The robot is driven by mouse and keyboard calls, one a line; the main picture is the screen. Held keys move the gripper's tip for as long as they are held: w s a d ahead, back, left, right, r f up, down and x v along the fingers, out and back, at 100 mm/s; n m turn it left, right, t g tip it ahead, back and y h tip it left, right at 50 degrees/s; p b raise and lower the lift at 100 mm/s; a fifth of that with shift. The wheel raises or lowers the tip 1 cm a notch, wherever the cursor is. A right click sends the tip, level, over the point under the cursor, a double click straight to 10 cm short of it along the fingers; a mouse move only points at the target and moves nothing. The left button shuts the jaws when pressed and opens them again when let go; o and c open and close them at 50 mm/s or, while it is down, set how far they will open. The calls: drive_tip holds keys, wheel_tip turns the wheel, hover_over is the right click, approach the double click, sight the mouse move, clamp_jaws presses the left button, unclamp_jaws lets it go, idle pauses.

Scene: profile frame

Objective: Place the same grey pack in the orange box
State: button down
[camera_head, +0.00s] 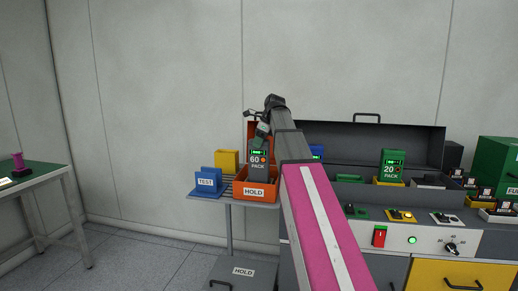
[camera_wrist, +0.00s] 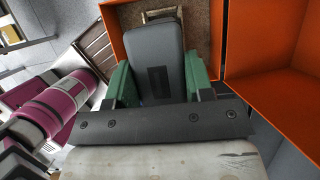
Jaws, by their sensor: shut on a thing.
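The grey pack (camera_head: 258,154), marked 60 PACK, is upright in my gripper (camera_head: 262,132). In the wrist view the grey pack (camera_wrist: 158,58) sits between two green finger pads. The orange box (camera_head: 256,190), with a HOLD label on its front, stands on a small shelf. The pack is over its opening; its lower end appears at or just inside the rim, and I cannot tell whether it touches the floor. An orange panel, like a raised lid, stands behind it. In the wrist view the orange box (camera_wrist: 222,40) surrounds the pack's far end, with a brown floor visible.
A blue TEST holder (camera_head: 206,184) and a yellow block (camera_head: 227,161) stand left of the box. A green 20 PACK (camera_head: 392,165) stands on the grey workbench at right, near switches and a knob. A green-topped table (camera_head: 38,178) is at far left.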

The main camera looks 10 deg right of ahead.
drive_tip(key=shift+f, duration=1.45)
drive_tip(key=c, duration=0.5)
unclamp_jaws()
drive_tip(key=shift+r, duration=0.15)
drive_tip(key=v, duration=1.1)
drive_tip(key=shift+r, duration=0.25)
drive_tip(key=shift+s+d+r, duration=0.1)
drive_tip(key=shift+d+r, duration=0.05)
drive_tip(key=shift+r, duration=0.15)
